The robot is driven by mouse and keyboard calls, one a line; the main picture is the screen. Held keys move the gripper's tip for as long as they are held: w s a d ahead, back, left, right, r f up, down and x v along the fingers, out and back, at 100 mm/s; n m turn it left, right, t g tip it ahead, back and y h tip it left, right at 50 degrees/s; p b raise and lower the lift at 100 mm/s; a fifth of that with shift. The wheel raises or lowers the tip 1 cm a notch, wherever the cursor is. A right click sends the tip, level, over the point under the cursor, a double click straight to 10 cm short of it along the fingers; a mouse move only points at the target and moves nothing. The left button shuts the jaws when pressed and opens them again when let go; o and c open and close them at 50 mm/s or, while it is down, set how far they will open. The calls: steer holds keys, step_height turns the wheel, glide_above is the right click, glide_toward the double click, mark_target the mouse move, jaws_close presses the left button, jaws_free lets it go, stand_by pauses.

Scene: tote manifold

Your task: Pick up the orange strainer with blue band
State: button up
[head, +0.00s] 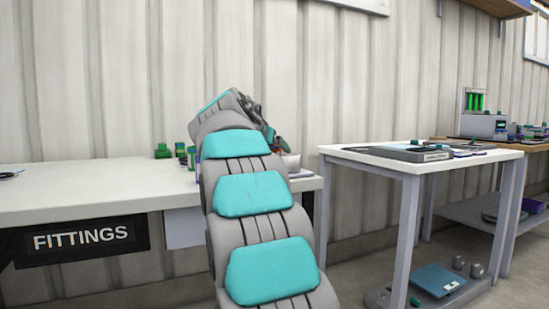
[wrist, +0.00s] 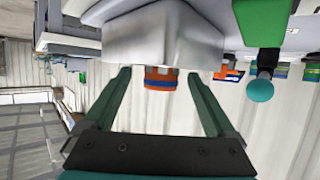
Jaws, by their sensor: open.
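The orange strainer with a blue band (wrist: 160,78) shows in the wrist view, just below a grey metallic block-like body (wrist: 165,38) that cuts off part of it. My gripper (wrist: 158,76) is open, with one green finger on each side of the strainer in the picture. I see a gap between each finger and the strainer, and cannot tell how far the strainer is beyond the fingertips. In the head view my arm covers the area around the gripper, and I cannot make out the strainer there.
A green part with a teal round end (wrist: 259,90) is right of the fingers in the wrist view. In the head view, green fittings (head: 163,151) stand on the white FITTINGS bench (head: 95,187), whose left part is mostly clear. A second table (head: 340,155) stands to the right.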

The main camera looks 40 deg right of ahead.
mark_target(274, 149)
steer(key=x, duration=0.3)
steer(key=shift+w+d, duration=0.1)
steer(key=shift+w, duration=0.1)
steer(key=shift+c, duration=0.2)
jaws_close()
stand_by(0.3)
steer(key=shift+r, duration=0.2)
